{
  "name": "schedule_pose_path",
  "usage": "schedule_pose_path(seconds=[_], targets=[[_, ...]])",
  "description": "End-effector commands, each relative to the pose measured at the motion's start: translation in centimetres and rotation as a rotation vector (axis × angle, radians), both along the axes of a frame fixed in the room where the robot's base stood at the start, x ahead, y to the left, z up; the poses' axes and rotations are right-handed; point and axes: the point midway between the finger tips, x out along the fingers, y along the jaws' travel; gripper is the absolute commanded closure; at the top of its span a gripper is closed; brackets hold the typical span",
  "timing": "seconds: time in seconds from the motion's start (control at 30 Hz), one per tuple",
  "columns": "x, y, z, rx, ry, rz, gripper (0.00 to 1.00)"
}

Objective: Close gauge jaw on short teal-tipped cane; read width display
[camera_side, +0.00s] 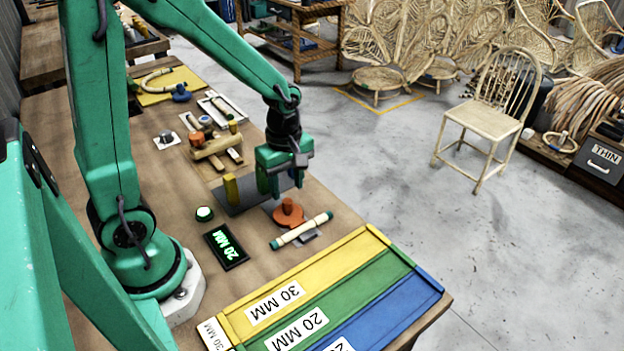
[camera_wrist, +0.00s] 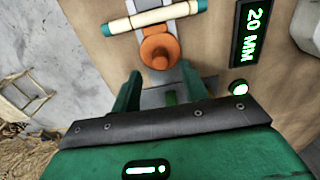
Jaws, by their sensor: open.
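The short teal-tipped cane (camera_side: 302,230) is pale with teal ends. It lies across the grey gauge, beside the orange jaw with its round knob (camera_side: 289,208). In the wrist view the cane (camera_wrist: 155,16) is at the top, right against or very near the orange jaw (camera_wrist: 159,48); I cannot tell whether they touch. The width display (camera_side: 226,247) is lit green with 20 MM, and it reads the same in the wrist view (camera_wrist: 253,33). My gripper (camera_side: 281,193) is open and empty, above the gauge plate, behind the knob. Its fingers (camera_wrist: 162,92) straddle the grey strip below the knob.
A green-lit button (camera_side: 204,213) sits near the display. Yellow (camera_side: 340,262), green and blue sorting trays fill the table's front; labels read 30 MM and 20 MM, the blue one is cut off. A yellow post (camera_side: 231,187) and wooden fixture (camera_side: 216,145) stand behind my gripper.

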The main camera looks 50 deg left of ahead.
Motion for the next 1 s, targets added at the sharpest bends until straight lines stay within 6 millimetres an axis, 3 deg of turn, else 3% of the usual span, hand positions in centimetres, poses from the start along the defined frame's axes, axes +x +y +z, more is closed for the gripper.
schedule_pose_path(seconds=[0.23, 0.73, 1.0], targets=[[0.0, 0.0, 1.9, 0.0, -0.002, 0.0, 0.56], [0.0, 0.0, 2.3, 0.0, -0.005, -0.013, 0.56], [-0.6, -0.3, 4.5, 0.009, -0.061, -0.181, 0.56]])
